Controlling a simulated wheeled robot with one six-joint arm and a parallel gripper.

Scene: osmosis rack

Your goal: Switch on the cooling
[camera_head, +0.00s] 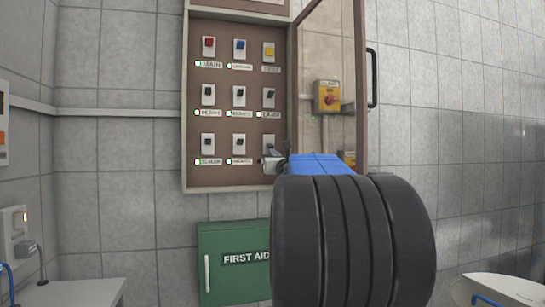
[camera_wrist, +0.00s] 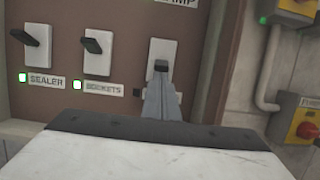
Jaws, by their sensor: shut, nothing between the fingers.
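A brown switch panel (camera_head: 223,100) on the wall holds rows of switches. The bottom-right switch (camera_wrist: 164,52) has a pale plate and a dark lever, and it also shows in the head view (camera_head: 269,141). Its label is hidden behind my gripper, so I cannot read whether it says cooling. The small lamp (camera_wrist: 137,93) beside it looks dark. My gripper (camera_wrist: 162,82) is shut and empty, with its tips right at the lever's lower end; it also shows in the head view (camera_head: 271,161). I cannot tell whether they touch.
The neighbouring sockets switch (camera_wrist: 97,47) and sealer switch (camera_wrist: 36,42) have lit green lamps. A green first aid box (camera_head: 235,280) hangs below. Yellow boxes with red knobs (camera_wrist: 296,120) are at right.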

